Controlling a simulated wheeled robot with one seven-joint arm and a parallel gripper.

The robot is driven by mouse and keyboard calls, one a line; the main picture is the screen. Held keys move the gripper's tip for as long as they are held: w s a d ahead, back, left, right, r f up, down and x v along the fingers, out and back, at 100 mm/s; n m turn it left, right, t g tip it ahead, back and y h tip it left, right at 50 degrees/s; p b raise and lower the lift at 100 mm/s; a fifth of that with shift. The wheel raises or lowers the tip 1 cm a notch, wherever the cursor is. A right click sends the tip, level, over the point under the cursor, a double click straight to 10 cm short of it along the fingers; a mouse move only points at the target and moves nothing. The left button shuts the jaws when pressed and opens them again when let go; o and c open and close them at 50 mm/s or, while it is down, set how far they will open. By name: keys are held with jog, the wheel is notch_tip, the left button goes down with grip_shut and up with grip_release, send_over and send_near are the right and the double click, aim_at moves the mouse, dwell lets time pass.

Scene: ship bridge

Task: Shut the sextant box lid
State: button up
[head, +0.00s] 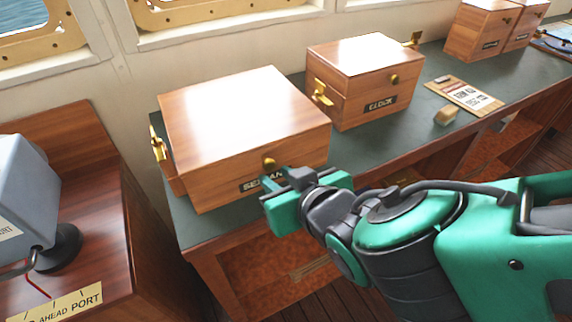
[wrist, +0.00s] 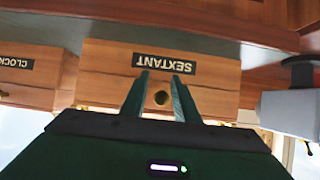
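The sextant box (head: 222,160) is a wooden box on the left of the green-topped counter. Its lid (head: 240,100) lies over the body and looks down or nearly down; I cannot tell whether a small gap is left. A brass knob (head: 269,162) is on the lid's front, above the partly hidden SEXTANT label. My gripper (head: 280,180) is in front of the box, by the label. In the upside-down wrist view, the sextant box (wrist: 110,80) fills the middle. The knob (wrist: 161,98) shows between my two parted fingers; I cannot tell whether they touch the box.
A clock box (head: 365,85) stands to the right on the counter (head: 415,145), with a card (head: 464,96) and a small beige block (head: 446,116) beyond it. More boxes (head: 480,30) are at the far right. A grey instrument (head: 25,190) stands on the left console.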

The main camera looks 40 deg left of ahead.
jog(key=shift+o, duration=0.3)
jog(key=shift+s+a+r, duration=0.1)
jog(key=shift+a+r, duration=0.05)
jog(key=shift+r, duration=0.15)
jog(key=shift+s+d+r, duration=0.1)
jog(key=shift+d+r, duration=0.1)
jog(key=shift+d, duration=0.1)
jog(key=v, duration=1)
jog(key=shift+f, duration=0.2)
jog(key=shift+d, duration=0.1)
